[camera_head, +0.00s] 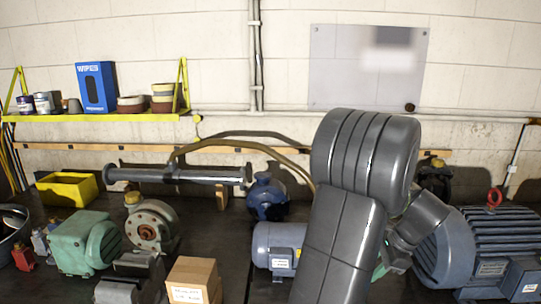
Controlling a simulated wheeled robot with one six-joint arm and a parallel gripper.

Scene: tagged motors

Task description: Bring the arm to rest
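My dark grey arm rises from the bottom centre of the head view, its large rounded joint in front of the wall. A smaller link bends down to the right behind it. A large dark blue motor (497,238) with a red lifting eye (494,198) stands at the right. A green motor (80,243) lies at the left.
A cardboard box (193,281) and a grey machine part (132,279) stand at the front left. A flanged pipe (180,175), a yellow bin (66,189) and a dark blue part (266,199) are further back. A yellow shelf (95,117) hangs on the wall. Dark bench shows between the items.

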